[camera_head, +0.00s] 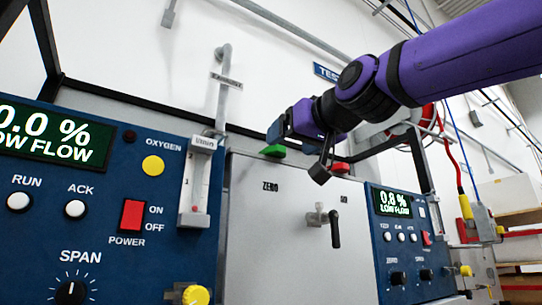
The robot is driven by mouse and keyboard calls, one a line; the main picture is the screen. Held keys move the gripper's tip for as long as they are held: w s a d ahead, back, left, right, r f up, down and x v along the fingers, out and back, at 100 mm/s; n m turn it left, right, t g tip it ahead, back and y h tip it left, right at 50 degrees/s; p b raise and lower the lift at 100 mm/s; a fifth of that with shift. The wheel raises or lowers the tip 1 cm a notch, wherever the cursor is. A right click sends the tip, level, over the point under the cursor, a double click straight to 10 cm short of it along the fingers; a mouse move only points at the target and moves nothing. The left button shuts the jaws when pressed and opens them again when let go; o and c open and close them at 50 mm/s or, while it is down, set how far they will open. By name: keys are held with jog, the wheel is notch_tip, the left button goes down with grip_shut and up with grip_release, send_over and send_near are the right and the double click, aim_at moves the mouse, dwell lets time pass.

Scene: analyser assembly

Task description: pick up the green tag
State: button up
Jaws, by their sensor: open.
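The green tag (273,150) lies at the top edge of the grey cabinet panel, toward its left end. My gripper (298,152) is at the end of my purple arm, which reaches in from the upper right. It is open, close above the top of the panel and just right of the green tag. One dark finger hangs down at the right and the other side of the gripper is just above the tag. I cannot tell whether it touches the tag. Nothing shows held in the gripper.
A red tag (340,167) sits on the same top edge, right of the gripper. A black valve lever (335,229) sticks out of the panel. Blue analyser panels stand left (100,190) and right (400,245). A flowmeter (201,180) and grey pipe rise at the left.

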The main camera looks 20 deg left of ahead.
aim_at(282, 150)
jog(key=x, duration=0.5)
jog(key=shift+w+d+f, duration=0.15)
jog(key=shift+f, duration=0.05)
jog(key=c, duration=1)
